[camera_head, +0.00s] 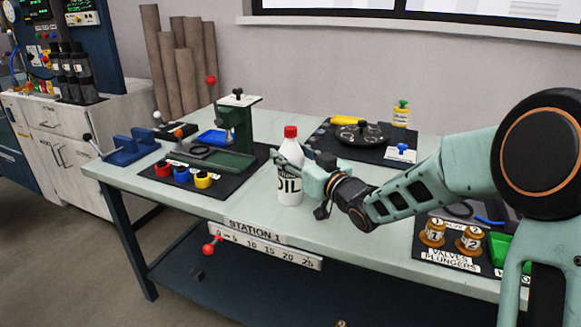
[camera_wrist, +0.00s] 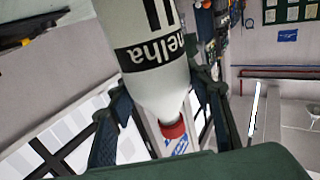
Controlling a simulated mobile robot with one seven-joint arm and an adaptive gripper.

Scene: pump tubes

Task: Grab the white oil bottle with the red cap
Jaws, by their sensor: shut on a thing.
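The white oil bottle (camera_head: 290,184) with a red cap stands upright on the table near its middle, with "OIL" lettering on its front. My gripper (camera_head: 294,166) reaches in from the right and is shut on the upper part of the bottle, below the cap. In the wrist view the bottle (camera_wrist: 148,50) appears upside down between the two fingers of my gripper (camera_wrist: 160,105), with its red cap (camera_wrist: 173,130) towards the palm. I cannot tell whether the bottle's base touches the table.
The table (camera_head: 215,207) has a dark mat with a green press (camera_head: 237,130) and colored cups left of the bottle. A mat with a round dark plate (camera_head: 362,134) lies behind it. Brass valves (camera_head: 433,233) sit at the front right. The table's front edge is close to the bottle.

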